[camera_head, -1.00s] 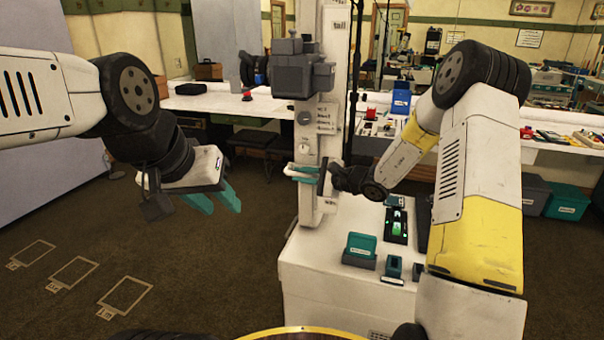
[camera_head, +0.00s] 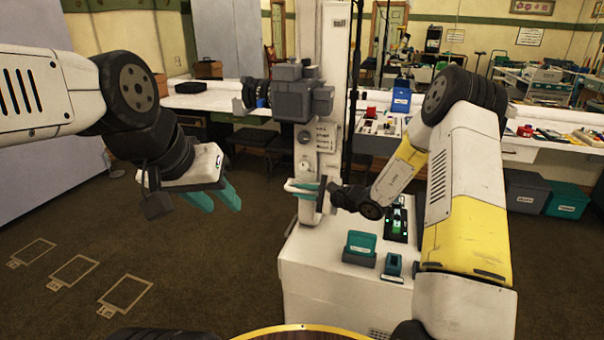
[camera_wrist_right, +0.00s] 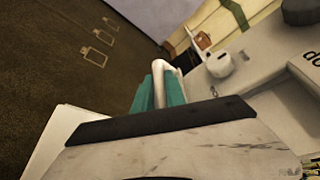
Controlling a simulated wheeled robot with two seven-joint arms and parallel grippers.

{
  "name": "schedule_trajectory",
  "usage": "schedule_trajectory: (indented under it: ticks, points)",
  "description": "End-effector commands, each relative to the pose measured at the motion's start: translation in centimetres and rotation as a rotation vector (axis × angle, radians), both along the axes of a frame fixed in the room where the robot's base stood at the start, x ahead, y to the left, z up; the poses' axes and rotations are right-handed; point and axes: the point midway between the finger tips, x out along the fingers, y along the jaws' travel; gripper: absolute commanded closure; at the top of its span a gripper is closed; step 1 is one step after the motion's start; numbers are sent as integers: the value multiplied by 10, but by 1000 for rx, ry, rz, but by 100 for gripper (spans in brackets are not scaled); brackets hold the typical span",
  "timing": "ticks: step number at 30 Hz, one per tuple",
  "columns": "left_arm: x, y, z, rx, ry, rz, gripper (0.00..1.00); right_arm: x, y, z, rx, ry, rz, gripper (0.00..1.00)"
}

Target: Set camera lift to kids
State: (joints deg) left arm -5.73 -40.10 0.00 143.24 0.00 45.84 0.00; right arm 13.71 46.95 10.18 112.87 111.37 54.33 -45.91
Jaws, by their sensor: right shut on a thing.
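A dark grey camera (camera_head: 290,93) sits on the carriage of a white upright lift column (camera_head: 335,62). The carriage has a round knob (camera_head: 303,137) and small print beside it, too small to read surely. My right gripper (camera_head: 303,187) is shut on a white handle below the knob. The right wrist view shows the handle (camera_wrist_right: 172,82) between the teal fingers. A "kids" mark low on the column is not readable now. My left gripper (camera_head: 213,198) hangs open and empty, left of the column and apart from it.
The column stands on a white pedestal (camera_head: 312,278) carrying a teal box (camera_head: 360,246), a smaller teal holder (camera_head: 393,266) and a black device with green lights (camera_head: 397,222). A long white counter is behind. Outlined marks (camera_head: 75,270) lie on open floor at left.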

Motion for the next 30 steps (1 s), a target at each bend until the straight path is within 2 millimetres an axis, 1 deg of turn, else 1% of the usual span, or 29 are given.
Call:
schedule_trajectory:
  ticks: [1, 3, 7, 9, 12, 20, 21, 23, 24, 30]
  points:
    - [0, 0, 0, 0, 0, 0, 64, -2, 0, -21, -1, 13, 0, 100]
    - [0, 0, 0, 0, 0, 0, 64, -1, -1, -39, -2, 10, -1, 100]
    - [0, 0, 0, 0, 0, 0, 64, -1, -1, -62, -2, 5, -1, 100]
    - [0, 0, 0, 0, 0, 0, 64, -1, -1, -69, -2, 4, -1, 100]
    - [0, 0, 0, 0, 0, 0, 64, -1, -1, -73, -4, 4, -1, 100]
    - [0, 0, 0, 0, 0, 0, 64, -2, -1, -75, -6, 9, -2, 100]
    - [0, 0, 0, 0, 0, 0, 64, -2, -1, -76, -6, 10, -2, 79]
    - [0, 0, 0, 0, 0, 0, 64, -2, -1, -75, -6, 9, -2, 67]
    - [0, 0, 0, 0, 0, 0, 64, -2, -1, -75, -5, 8, -2, 63]
    - [0, 0, 0, 0, 0, 0, 64, -1, -1, -72, -3, 3, -2, 63]
